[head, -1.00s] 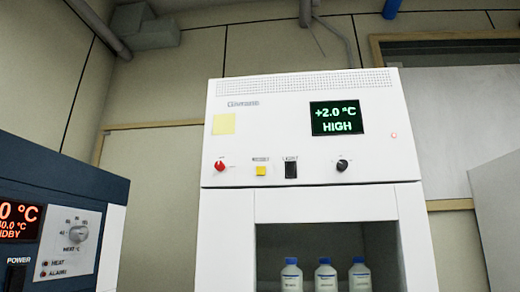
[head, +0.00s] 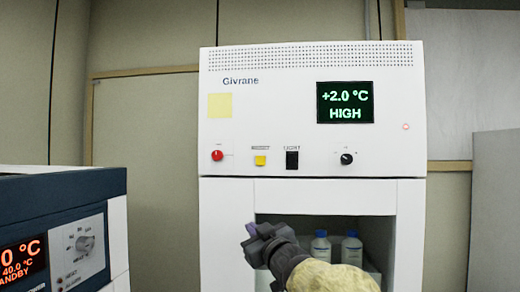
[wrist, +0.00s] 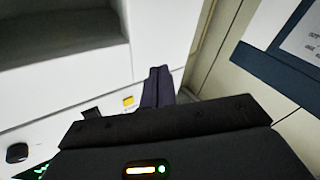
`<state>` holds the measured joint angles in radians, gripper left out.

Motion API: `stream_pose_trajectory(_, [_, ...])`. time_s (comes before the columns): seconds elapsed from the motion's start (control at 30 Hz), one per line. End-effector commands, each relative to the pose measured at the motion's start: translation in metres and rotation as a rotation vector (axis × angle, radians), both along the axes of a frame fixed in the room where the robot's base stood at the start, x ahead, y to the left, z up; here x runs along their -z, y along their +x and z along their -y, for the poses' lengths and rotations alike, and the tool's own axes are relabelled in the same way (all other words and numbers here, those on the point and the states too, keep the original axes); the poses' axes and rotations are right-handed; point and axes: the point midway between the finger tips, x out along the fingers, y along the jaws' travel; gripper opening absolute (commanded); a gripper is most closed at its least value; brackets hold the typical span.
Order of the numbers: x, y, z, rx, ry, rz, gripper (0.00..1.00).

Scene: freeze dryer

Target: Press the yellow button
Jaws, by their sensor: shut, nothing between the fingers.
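In the wrist view the yellow button (wrist: 128,101) shows just left of my fingers, and the panel appears upside down. My gripper (head: 250,229) is shut and empty. In the head view it is below the yellow button, in front of the cabinet's opening. In the wrist view the dark fingers of my gripper (wrist: 158,84) are together. I see no contact with the button.
A red knob (head: 217,155) is left of the button; a black rocker switch (head: 292,159) and a black knob (head: 347,158) are right of it. A display (head: 345,102) reads +2.0 °C HIGH. Bottles (head: 352,250) stand inside the cabinet. A blue-and-white unit (head: 60,190) stands left.

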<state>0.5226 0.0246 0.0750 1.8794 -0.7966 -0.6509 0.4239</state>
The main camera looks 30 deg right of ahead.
Motion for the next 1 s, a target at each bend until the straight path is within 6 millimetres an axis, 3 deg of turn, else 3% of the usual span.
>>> stream_pose_trajectory(0.03, [-0.039, -0.002, 0.002, -0.013, -0.02, 0.03, 0.0])
stream_pose_trajectory(0.1, [-0.072, -0.005, 0.003, -0.035, -0.045, 0.066, 0.0])
stream_pose_trajectory(0.2, [-0.114, -0.009, 0.003, -0.069, -0.083, 0.113, 0.0])
stream_pose_trajectory(0.33, [-0.15, -0.015, 0.003, -0.103, -0.121, 0.154, 0.0])
stream_pose_trajectory(0.47, [-0.161, -0.017, 0.002, -0.12, -0.136, 0.169, 0.0])
stream_pose_trajectory(1.0, [-0.161, -0.01, 0.007, -0.12, -0.138, 0.17, 0.0])
